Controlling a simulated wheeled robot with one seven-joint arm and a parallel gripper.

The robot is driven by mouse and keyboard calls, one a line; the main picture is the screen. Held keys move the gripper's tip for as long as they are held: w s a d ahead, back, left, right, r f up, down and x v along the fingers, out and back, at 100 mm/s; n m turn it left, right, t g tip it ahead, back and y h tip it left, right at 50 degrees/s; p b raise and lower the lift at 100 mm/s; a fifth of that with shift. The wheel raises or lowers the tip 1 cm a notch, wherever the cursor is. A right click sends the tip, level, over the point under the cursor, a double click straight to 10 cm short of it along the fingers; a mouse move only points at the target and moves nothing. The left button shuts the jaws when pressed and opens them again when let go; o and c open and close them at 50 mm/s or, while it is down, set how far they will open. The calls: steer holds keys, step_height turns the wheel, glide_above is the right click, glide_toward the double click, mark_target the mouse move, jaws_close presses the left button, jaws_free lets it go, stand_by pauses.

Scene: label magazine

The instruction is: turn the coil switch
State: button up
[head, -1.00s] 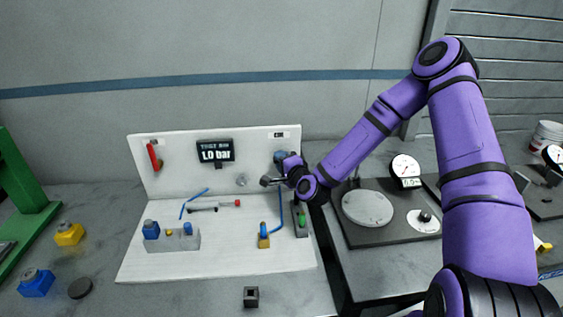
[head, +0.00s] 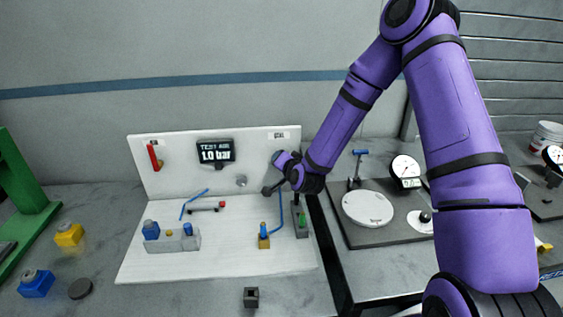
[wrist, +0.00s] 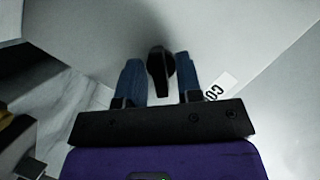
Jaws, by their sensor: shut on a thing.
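In the wrist view, the black knob of the coil switch (wrist: 158,70) stands between the two blue fingers of my gripper (wrist: 157,82). My gripper is shut on it. A white label (wrist: 217,87) with the letters "CO" shows beside the right finger. In the head view, my gripper (head: 279,158) is at the right part of the upright white panel (head: 225,145), just below a small label (head: 279,135). My gripper and wrist hide the knob there, so its turn angle cannot be told from the head view.
A display (head: 215,152) reading 1.0 bar and a red handle (head: 153,157) are on the panel. A grey block (head: 185,243) with blue parts and a yellow block (head: 264,242) stand on the white base. A gauge stand with a round plate (head: 367,208) is to the right.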

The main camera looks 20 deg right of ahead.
stand_by(0.5)
steer(key=o, duration=0.6)
steer(key=shift+c, duration=0.2)
steer(key=a+v, duration=0.1)
steer(key=v, duration=0.9)
steer(key=shift+s+d+r, duration=0.2)
steer(key=shift+s+d, duration=0.2)
steer(key=shift+d, duration=0.1)
